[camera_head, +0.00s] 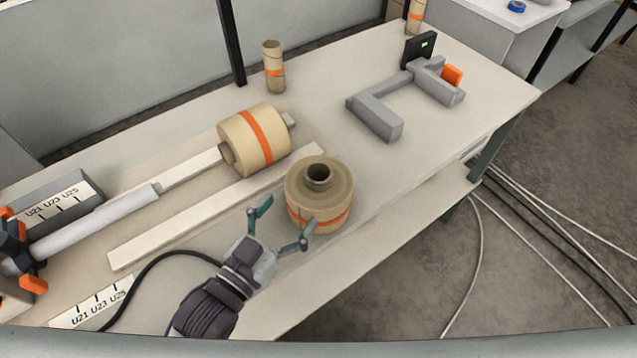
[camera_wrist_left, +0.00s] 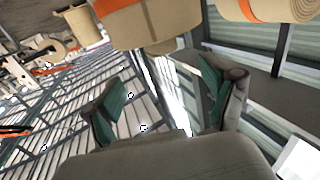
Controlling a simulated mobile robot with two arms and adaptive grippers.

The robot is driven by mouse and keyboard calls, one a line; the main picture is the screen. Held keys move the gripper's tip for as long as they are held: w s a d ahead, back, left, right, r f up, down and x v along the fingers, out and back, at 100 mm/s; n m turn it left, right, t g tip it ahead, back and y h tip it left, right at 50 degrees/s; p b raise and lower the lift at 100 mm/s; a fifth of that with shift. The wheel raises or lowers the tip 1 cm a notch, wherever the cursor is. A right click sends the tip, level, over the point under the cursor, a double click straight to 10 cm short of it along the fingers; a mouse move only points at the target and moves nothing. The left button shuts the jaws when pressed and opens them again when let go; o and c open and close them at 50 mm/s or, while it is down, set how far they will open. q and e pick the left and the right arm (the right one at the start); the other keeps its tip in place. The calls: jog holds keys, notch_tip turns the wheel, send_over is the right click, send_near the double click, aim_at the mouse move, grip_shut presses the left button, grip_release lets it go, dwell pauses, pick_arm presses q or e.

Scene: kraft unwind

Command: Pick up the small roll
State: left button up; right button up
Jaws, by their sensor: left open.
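A tan kraft roll (camera_head: 320,190) with an orange band stands on end on the table, its hollow core facing up. A second tan roll (camera_head: 255,140) with an orange band lies on its side on a shaft behind it. Two narrower tan tubes with orange bands stand farther back, one by the post (camera_head: 273,67) and one at the far edge (camera_head: 415,15). My left gripper (camera_head: 286,214) is open and empty at the near left side of the standing roll. In the left wrist view tan rolls show above the open fingers (camera_wrist_left: 165,78). Contact cannot be told. My right gripper is out of view.
A pale bar (camera_head: 210,210) lies between the shaft and my left gripper. A grey bracket (camera_head: 375,118) with a black display and orange block occupies the right rear. An orange-handled chuck (camera_head: 18,255) is at the left. The table right of the standing roll is clear.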

aim_at(311, 182)
pick_arm(q)
jog(key=x, duration=0.4)
jog(key=shift+w+d+r+p, duration=0.15)
jog(key=shift+w+d+p, duration=0.1)
jog(key=shift+p, duration=0.15)
jog(key=p+x, duration=0.1)
jog(key=x, duration=0.2)
jog(key=shift+w+a+r, duration=0.1)
jog(key=shift+w, duration=0.05)
jog(key=shift+p+x, duration=0.35)
jog(key=shift+x, duration=0.8)
jog(key=shift+w+f, duration=0.3)
jog(key=shift+w, duration=0.05)
jog(key=shift+s, duration=0.1)
jog(key=shift+c, duration=1.7)
grip_shut()
jog(key=shift+r, duration=0.2)
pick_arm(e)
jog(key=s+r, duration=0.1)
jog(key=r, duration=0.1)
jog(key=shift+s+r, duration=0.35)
